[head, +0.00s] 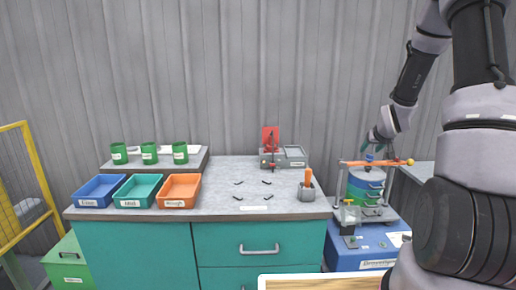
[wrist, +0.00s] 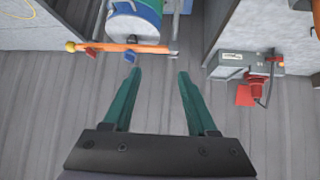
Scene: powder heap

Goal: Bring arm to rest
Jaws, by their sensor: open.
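My gripper (wrist: 158,75) is open in the wrist view, its two green fingers apart with nothing between them. In the head view my gripper (head: 374,138) is at the right, above the stack of round sieves (head: 366,185) with the orange bar (head: 372,163) across its top. In the wrist view the orange bar (wrist: 115,47) lies just beyond the left fingertip; I cannot tell how close it is. My arm rises from the right side of the head view and bends down to the gripper.
The bench (head: 225,200) holds blue (head: 99,205), teal (head: 137,206) and orange (head: 178,205) trays at left. A grey device with a red part (head: 270,139) stands at the back. A yellow rail (head: 29,170) stands far left.

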